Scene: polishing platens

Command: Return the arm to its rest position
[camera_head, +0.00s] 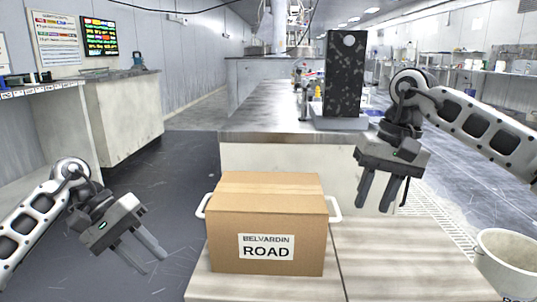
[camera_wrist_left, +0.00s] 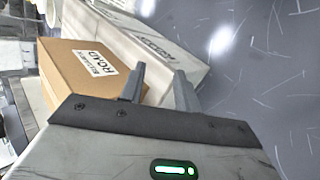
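My left gripper (camera_head: 147,254) hangs over the dark floor to the left of the cardboard box, apart from it. Its two fingers are spread with nothing between them; they also show in the left wrist view (camera_wrist_left: 158,85). My right gripper (camera_head: 382,196) is raised above the light table, to the right of the box. Its fingers point down, are apart, and hold nothing.
A closed cardboard box (camera_head: 226,225) labelled "BELVARDIN ROAD" with white side handles stands on the light wooden table (camera_head: 400,262). A white bucket (camera_head: 507,262) stands at the right. A long counter (camera_head: 262,133) with a dark speckled block (camera_head: 343,85) lies behind. Floor at left is clear.

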